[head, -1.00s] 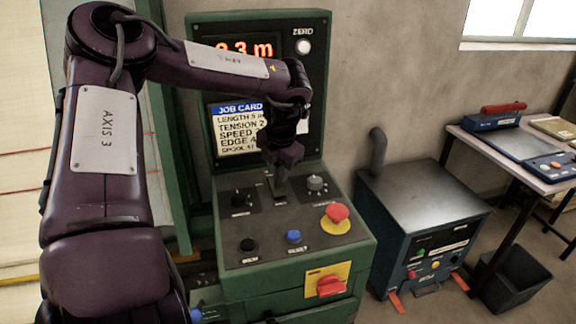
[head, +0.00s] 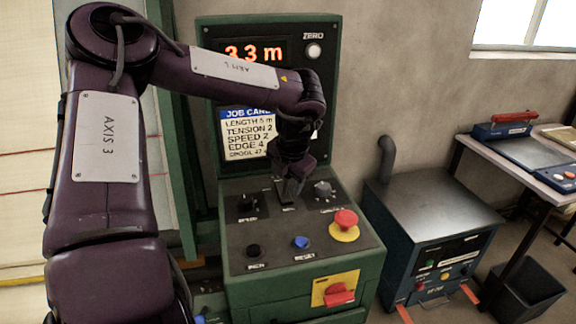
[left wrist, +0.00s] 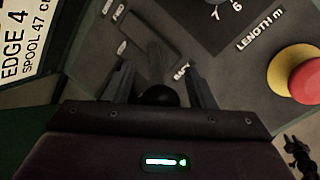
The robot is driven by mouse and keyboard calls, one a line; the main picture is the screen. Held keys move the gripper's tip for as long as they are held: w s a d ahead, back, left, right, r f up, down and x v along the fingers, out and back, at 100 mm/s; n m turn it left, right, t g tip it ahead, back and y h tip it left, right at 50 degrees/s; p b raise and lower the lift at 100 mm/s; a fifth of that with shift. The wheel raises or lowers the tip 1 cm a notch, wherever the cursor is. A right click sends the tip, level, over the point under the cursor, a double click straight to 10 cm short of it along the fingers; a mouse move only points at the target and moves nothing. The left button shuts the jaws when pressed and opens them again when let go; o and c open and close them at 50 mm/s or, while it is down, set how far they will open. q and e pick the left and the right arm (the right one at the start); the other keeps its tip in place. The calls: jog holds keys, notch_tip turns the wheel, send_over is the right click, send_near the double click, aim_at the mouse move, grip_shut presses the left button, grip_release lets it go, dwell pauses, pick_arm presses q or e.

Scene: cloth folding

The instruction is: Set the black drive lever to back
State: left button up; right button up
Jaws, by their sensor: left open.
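My left gripper (head: 289,190) is low over the rear middle of the green console's sloping panel, fingers pointing down. In the left wrist view its two fingers (left wrist: 157,72) are apart. The round black knob of the drive lever (left wrist: 158,95) sits between them, near their base; I cannot tell whether either finger touches it. The lever's slot plate (left wrist: 150,48) has FWD printed toward the upper left and BACK by the right finger. Which position the lever is in is unclear. In the head view the gripper hides the lever. My right gripper is not in view.
A red mushroom button (head: 345,219) stands on the panel's right, with a blue button (head: 301,243) and black knob (head: 254,251) in front. The length dial (head: 323,189) is just right of my gripper. A red switch (head: 339,295) is on the front face.

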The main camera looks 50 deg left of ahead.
pick_arm(q)
jog(key=shift+r, duration=0.1)
jog(key=b+v, duration=0.1)
jog(key=v, duration=0.6)
jog(key=shift+d+r, duration=0.1)
jog(key=shift+r, duration=0.2)
